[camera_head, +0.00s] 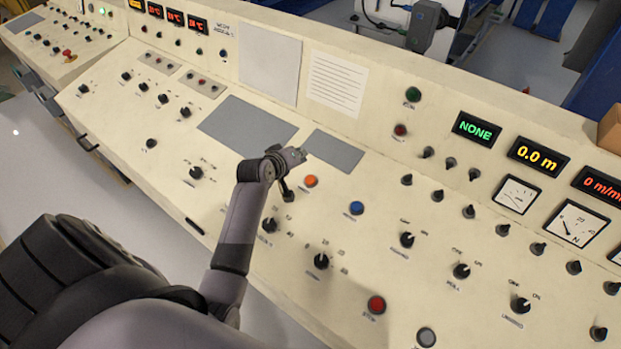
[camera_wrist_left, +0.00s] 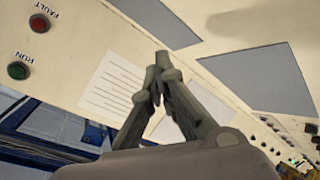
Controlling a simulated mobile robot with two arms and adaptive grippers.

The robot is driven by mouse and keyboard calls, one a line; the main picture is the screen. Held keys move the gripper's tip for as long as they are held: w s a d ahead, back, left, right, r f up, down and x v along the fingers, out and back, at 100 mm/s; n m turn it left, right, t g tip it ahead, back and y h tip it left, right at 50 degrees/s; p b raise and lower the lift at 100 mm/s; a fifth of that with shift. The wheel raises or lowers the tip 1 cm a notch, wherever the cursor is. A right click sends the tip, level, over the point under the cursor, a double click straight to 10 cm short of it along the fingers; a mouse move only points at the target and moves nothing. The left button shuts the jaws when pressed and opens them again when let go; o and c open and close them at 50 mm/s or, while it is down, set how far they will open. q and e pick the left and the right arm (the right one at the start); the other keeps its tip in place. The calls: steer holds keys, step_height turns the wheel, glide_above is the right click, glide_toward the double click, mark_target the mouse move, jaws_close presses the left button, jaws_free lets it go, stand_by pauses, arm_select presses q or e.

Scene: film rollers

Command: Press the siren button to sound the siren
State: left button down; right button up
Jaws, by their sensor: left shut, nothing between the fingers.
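No label reading siren is legible, so I cannot tell which button is the siren one. Candidates on the cream console (camera_head: 150,95) are an orange button (camera_head: 311,181), a blue button (camera_head: 356,208), a red button (camera_head: 376,304) and a grey button (camera_head: 426,337). My left gripper (camera_head: 287,194) is over the console, just left of the orange button in the head view. Its fingers are together and empty, as the left wrist view (camera_wrist_left: 158,62) also shows. I cannot tell whether the fingertips touch the panel. My right gripper is not in view.
Several black knobs stand up from the panel, including one below my gripper (camera_head: 269,225). A green RUN lamp (camera_wrist_left: 16,71) and a red FAULT lamp (camera_wrist_left: 39,23) show in the wrist view. Displays (camera_head: 538,156) and dials (camera_head: 578,225) are at the right.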

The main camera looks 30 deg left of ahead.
arm_select(q)
steer(key=f, duration=0.1)
steer(key=b, duration=0.5)
glide_above(306, 181)
steer(key=f, duration=0.4)
steer(key=s+f, duration=0.1)
steer(key=shift+a+f, duration=0.1)
steer(key=shift+f, duration=0.3)
steer(key=shift+w+f+b, duration=0.4)
steer(key=shift+f+b, duration=0.3)
steer(key=shift+f, duration=0.25)
steer(key=shift+f, duration=0.1)
steer(key=shift+w+f, duration=0.1)
steer(key=shift+f, duration=0.2)
steer(key=shift+w+f+b, duration=0.1)
steer(key=shift+f+b, duration=0.4)
steer(key=shift+f, duration=0.05)
stand_by(0.6)
steer(key=shift+s+r+p, duration=0.2)
steer(key=shift+r+p, duration=0.7)
steer(key=shift+p, duration=0.15)
